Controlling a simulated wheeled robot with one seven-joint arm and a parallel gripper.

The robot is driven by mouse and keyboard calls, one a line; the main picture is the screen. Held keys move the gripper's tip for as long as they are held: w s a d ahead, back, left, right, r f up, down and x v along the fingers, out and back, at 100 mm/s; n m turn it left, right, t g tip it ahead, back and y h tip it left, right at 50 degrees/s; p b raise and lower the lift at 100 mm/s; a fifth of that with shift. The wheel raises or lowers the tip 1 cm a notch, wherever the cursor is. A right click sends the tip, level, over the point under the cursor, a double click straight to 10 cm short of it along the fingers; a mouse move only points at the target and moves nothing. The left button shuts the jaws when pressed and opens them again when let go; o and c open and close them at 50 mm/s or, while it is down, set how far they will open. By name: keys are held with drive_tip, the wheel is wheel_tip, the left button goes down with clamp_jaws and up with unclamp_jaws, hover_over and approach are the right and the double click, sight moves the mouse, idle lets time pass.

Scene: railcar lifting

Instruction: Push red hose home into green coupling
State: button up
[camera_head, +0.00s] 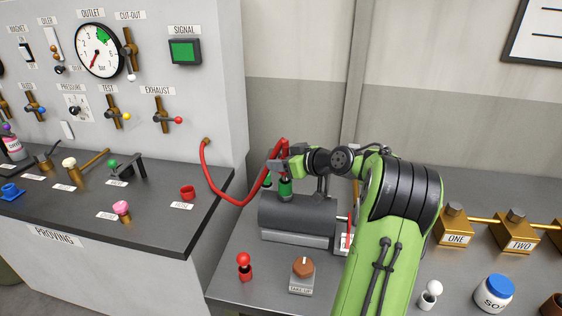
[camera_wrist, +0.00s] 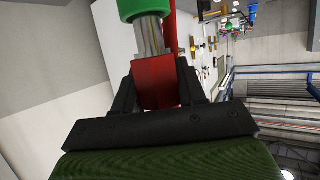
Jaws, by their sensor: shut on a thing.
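The red hose (camera_head: 228,201) runs from the panel wall, sags, and rises to my gripper (camera_head: 280,165). My gripper is shut on the hose's red end piece (camera_wrist: 157,82), which sits between the black fingers in the wrist view. The green coupling (camera_head: 285,188) stands upright on top of the grey cylinder (camera_head: 300,217), just below my gripper. In the wrist view a bare metal shank (camera_wrist: 150,38) shows between the red end piece and the green coupling (camera_wrist: 144,9). The shank's tip meets the green coupling's edge in this view; whether it is inside is hard to tell.
The proving bench (camera_head: 150,215) with small fittings and a red cup-like hose holder (camera_head: 187,192) lies left. A red knob (camera_head: 244,266) and the brown-knobbed take-up unit (camera_head: 302,272) stand in front of the cylinder. Brass blocks (camera_head: 455,227) stand right of my arm.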

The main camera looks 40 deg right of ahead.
drive_tip(key=shift+f+b, duration=1)
drive_tip(key=shift+f, duration=0.1)
drive_tip(key=o, duration=1.2)
drive_tip(key=p+v, duration=0.1)
drive_tip(key=v, duration=1.4)
drive_tip(key=shift+s+r, duration=0.2)
drive_tip(key=shift+s, duration=0.2)
